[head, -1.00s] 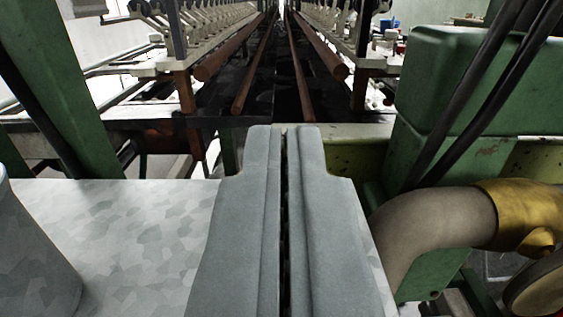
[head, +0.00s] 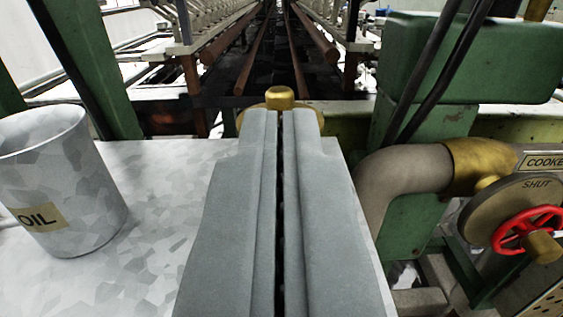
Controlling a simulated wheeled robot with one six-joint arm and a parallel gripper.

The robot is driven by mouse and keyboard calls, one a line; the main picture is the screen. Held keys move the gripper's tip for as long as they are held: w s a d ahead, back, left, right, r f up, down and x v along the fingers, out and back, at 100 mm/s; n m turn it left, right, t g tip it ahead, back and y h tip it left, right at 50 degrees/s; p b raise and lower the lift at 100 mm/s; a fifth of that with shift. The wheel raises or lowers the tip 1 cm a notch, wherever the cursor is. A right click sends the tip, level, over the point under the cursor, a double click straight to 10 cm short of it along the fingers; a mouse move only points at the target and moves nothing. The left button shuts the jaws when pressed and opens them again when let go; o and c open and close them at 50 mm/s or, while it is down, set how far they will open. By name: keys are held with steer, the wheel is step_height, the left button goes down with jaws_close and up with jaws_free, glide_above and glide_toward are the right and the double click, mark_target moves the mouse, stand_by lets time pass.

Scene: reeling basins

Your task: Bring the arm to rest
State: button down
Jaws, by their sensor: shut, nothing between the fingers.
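My gripper (head: 279,115) shows in the middle of the head view, its two grey fingers pointing away from me. The fingers lie side by side with only a thin dark seam between them. It is shut and empty. It is over the grey mottled tabletop (head: 170,200). A round brass-coloured piece (head: 280,98) shows just beyond the fingertips, partly hidden by them. I cannot tell whether the fingers touch it.
A galvanised bucket labelled OIL (head: 70,180) stands at the left on the tabletop. At the right are a thick grey pipe (head: 405,170) with a brass collar, a red handwheel (head: 527,230) by a SHUT plate and a green machine housing (head: 480,60). Long rails run away behind.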

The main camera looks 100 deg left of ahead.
steer(key=shift+d+f, duration=0.3)
steer(key=shift+d, duration=0.3)
steer(key=shift+d+f, duration=0.3)
steer(key=shift+d, duration=0.25)
steer(key=s+d+m+t+h, duration=0.5)
steer(key=s+d+m+h, duration=0.1)
steer(key=d, duration=0.4)
steer(key=s+d+m+t+h, duration=0.5)
steer(key=s+d+m, duration=0.15)
steer(key=d, duration=0.35)
steer(key=s+d+r+m+t+h, duration=0.7)
steer(key=s+d+r+t, duration=0.2)
steer(key=s+d, duration=0.5)
steer(key=shift+s+d+r+t+h, duration=0.25)
steer(key=shift+s+r+t+h, duration=0.1)
steer(key=shift+r, duration=0.35)
